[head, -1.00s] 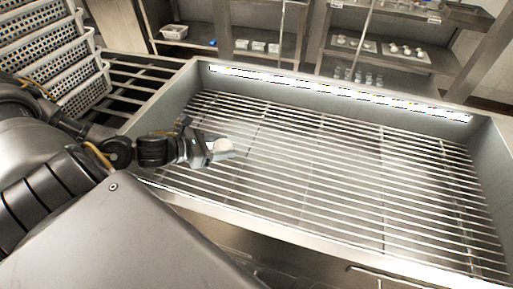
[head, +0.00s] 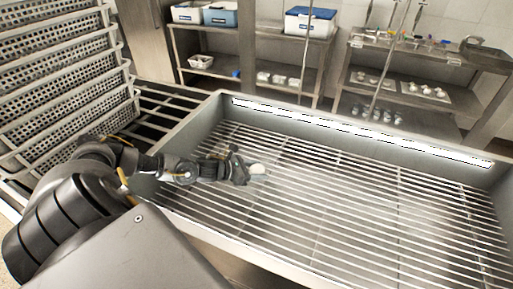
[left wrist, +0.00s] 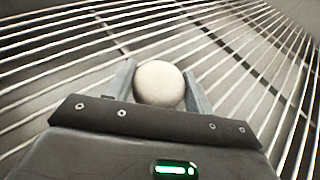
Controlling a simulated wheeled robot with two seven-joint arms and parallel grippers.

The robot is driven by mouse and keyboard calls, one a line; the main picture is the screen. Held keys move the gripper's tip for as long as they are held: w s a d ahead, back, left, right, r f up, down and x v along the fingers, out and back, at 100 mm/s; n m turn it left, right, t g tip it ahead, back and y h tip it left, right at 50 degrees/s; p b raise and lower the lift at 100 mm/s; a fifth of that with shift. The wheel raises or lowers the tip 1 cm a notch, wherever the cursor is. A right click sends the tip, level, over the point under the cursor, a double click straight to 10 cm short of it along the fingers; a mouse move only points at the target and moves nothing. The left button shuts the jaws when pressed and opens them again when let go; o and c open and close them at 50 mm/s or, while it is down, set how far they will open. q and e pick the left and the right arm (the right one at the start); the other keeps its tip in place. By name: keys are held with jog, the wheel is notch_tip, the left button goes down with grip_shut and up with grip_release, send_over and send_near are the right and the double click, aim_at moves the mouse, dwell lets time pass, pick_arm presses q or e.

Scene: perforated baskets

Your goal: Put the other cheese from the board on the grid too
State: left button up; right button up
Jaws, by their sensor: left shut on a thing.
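My left gripper (head: 252,171) is over the left part of the metal grid (head: 350,215) inside a steel basin. It is shut on a pale round cheese (head: 258,169). In the left wrist view the cheese (left wrist: 159,84) sits between the two fingers, with the grid bars (left wrist: 60,60) behind it. I cannot tell how high it is above the bars. No other cheese shows on the grid, and no board is clearly in view near it. My right gripper is not in view.
Stacked perforated baskets (head: 70,85) stand at the left beside a slatted rack (head: 150,110). The basin's raised rim (head: 360,128) surrounds the grid. Shelves at the back hold blue-and-white boxes (head: 310,22) and trays with small pale items (head: 428,90). Most of the grid is bare.

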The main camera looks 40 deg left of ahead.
pick_arm(q)
notch_tip(320, 180, down, 3)
jog(key=shift+w+f, duration=0.1)
jog(key=shift+f, duration=0.1)
jog(key=o, duration=1)
